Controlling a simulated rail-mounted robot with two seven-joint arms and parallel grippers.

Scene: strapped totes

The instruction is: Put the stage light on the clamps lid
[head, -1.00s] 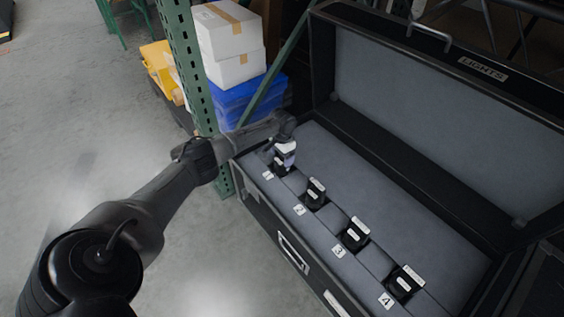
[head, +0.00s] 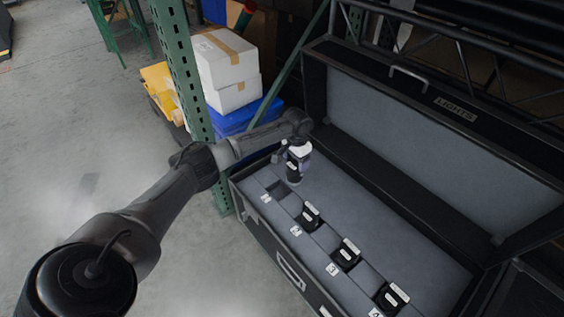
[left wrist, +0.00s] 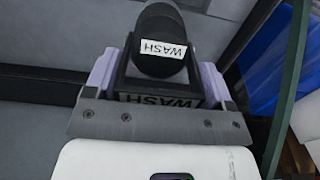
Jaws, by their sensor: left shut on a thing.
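My left gripper (head: 290,158) is shut on a black stage light (head: 295,173) and holds it above the left end of the open case. In the left wrist view the stage light (left wrist: 158,30) sits between the two pale fingers and shows two labels reading WASH. The slot by tag 1 (head: 278,188) is empty. A lid marked LIGHTS stands open at the back of the case. I cannot make out a lid marked clamps. My right gripper is not in view.
Three more black lights stand in slots 2 (head: 309,216), 3 (head: 346,255) and 4 (head: 391,297) of the grey-lined case. Dark trusses cross the back right.

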